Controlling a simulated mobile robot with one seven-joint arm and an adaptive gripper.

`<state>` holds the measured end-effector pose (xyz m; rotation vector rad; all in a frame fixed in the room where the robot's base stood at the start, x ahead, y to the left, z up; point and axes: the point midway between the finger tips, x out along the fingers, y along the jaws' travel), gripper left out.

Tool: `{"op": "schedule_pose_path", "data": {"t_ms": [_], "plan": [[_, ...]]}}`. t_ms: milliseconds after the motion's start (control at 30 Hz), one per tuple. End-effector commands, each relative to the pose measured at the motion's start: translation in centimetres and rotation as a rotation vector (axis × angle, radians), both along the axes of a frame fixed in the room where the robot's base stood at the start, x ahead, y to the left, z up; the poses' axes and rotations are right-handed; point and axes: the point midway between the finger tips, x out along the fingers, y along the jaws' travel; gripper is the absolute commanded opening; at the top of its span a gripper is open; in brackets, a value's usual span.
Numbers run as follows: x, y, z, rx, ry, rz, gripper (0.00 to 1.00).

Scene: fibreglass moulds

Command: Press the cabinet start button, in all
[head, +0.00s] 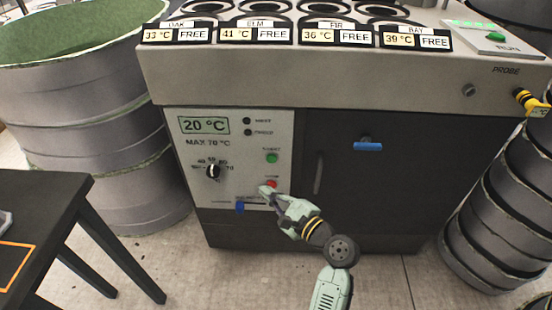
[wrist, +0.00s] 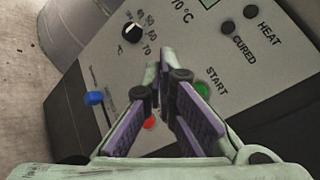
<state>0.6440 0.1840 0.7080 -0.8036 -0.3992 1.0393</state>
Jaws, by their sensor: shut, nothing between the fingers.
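The cabinet's grey control panel (head: 239,130) has a green START button (head: 272,158) on its right side. A red button (head: 271,184) sits below it. My gripper (head: 264,191) is shut and empty, in front of the panel's lower right, by the red button and below the green one in the head view. In the wrist view, my gripper (wrist: 166,72) points at the panel. The green START button (wrist: 202,88) shows beside the right finger, partly hidden. The red button (wrist: 150,122) shows between the fingers. I cannot tell whether the fingertips touch the panel.
The panel display (head: 205,125) reads 20 °C. The HEAT and CURED lamps (wrist: 250,12) look dark. A black dial (head: 212,171) and blue slider (head: 239,206) are to the left. A dark table (head: 62,190) stands at left; grey drums (head: 105,130) stand behind it.

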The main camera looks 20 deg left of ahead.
Motion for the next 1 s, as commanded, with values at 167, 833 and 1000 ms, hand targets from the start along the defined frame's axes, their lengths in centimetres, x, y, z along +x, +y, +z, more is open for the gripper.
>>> {"op": "schedule_pose_path", "data": {"t_ms": [167,833,1000], "plan": [[0.1,0.0,0.0,-0.001,-0.002,0.000,0.00],[7.5,2.2,0.1,-0.001,-0.003,0.000,0.00],[8.4,2.4,0.1,-0.001,-0.003,0.000,0.00]]}}
